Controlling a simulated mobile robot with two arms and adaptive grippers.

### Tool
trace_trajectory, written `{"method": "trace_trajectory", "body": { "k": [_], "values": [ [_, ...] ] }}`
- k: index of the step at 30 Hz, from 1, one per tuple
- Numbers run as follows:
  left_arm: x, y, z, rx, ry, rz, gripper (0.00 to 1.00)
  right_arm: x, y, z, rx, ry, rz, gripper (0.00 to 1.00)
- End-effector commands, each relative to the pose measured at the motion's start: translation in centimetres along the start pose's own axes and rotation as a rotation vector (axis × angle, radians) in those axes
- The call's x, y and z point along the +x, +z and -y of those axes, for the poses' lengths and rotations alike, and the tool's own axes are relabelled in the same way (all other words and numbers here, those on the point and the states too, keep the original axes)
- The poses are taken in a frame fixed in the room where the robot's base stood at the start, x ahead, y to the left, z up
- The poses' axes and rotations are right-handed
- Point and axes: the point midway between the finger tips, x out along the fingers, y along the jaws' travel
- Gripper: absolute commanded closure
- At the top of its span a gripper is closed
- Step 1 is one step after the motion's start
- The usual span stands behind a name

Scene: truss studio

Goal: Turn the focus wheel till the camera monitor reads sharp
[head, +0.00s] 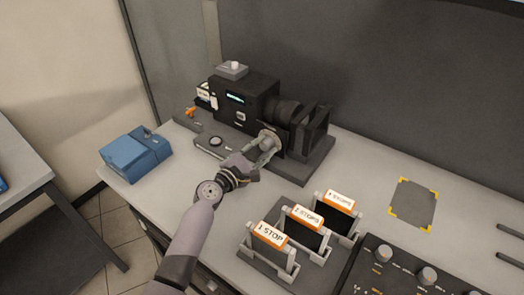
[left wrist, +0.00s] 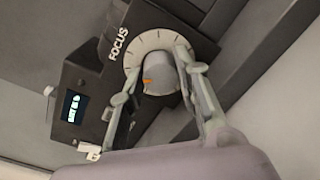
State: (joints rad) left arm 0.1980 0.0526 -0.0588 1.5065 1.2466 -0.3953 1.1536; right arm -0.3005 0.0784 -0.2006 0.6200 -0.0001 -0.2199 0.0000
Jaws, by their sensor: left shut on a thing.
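The black camera (head: 258,100) stands on the worktop with a lens and a square matte box at its right end. The focus wheel (left wrist: 158,78) is a grey knob with an orange pointer, in front of a pale marked dial (left wrist: 152,40) beside the word FOCUS. My left gripper (head: 265,146) is shut on the focus wheel, one finger on each side. My right gripper is not in view.
A rack of orange-labelled stop filters (head: 302,222) stands right of my left forearm. A blue case (head: 135,153) lies at the left edge of the worktop. A control panel with knobs (head: 405,275) is at the lower right. A yellow-cornered grey pad (head: 413,204) is bare.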

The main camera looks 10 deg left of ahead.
Motion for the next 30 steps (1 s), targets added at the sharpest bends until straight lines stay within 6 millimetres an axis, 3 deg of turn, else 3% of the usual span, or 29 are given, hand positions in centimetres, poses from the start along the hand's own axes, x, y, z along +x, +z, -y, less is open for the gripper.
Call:
{"method": "trace_trajectory", "body": {
  "k": [18, 30],
  "values": [
    [0.0, -0.1, 0.2, 0.559, -0.006, -0.022, 0.98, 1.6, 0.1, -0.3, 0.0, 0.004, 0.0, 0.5],
    [0.0, -0.1, 0.2, 0.758, -0.008, -0.031, 0.98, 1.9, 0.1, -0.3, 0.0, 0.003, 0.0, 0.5]
  ]
}}
